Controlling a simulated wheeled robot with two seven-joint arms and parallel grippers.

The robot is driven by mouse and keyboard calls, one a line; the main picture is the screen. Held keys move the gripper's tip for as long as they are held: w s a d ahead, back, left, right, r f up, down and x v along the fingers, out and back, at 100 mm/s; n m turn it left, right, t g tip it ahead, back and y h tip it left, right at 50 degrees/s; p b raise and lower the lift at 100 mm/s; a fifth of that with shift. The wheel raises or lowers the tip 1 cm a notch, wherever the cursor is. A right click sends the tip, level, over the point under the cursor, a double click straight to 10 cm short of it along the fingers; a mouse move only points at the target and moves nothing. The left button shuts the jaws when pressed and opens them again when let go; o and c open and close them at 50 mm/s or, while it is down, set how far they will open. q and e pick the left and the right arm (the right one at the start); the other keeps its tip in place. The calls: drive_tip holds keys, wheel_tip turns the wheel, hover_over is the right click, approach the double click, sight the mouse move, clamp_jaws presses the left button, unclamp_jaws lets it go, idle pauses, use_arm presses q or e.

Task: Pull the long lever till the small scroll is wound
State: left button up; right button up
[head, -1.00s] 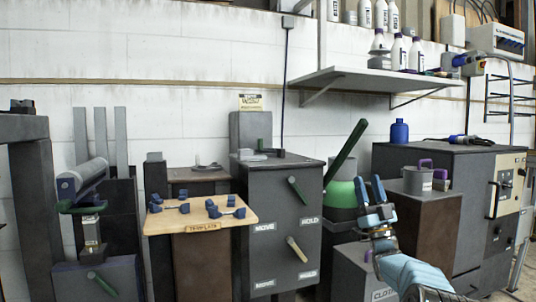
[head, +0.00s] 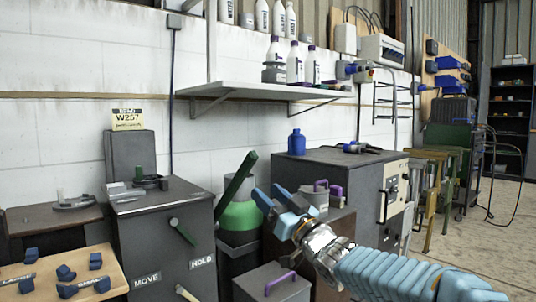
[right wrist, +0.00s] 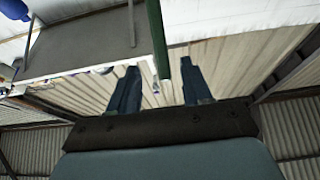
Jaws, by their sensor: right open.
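The long dark green lever (head: 236,176) slants up to the right beside the dark cabinet in the head view. My right gripper (head: 272,196) is open and empty, just right of the lever and below its top end. In the right wrist view, the green lever (right wrist: 157,40) runs down toward the gap between the two blue fingers (right wrist: 160,85); I cannot tell whether it is between them in depth. I cannot make out a small scroll in the current views. My left gripper is not in view.
The dark cabinet (head: 165,235) carries a shorter green lever (head: 182,231) and MOVE and HOLD labels. A bright green rounded body (head: 240,217) sits behind the long lever. A wooden board (head: 108,262) with blue pieces is at lower left. A grey box (head: 270,285) stands below my arm.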

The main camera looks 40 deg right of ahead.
drive_tip(key=p+x, duration=0.2)
drive_tip(key=x, duration=1.1)
drive_tip(key=shift+w+f, duration=0.1)
drive_tip(key=shift+w, duration=0.2)
clamp_jaws()
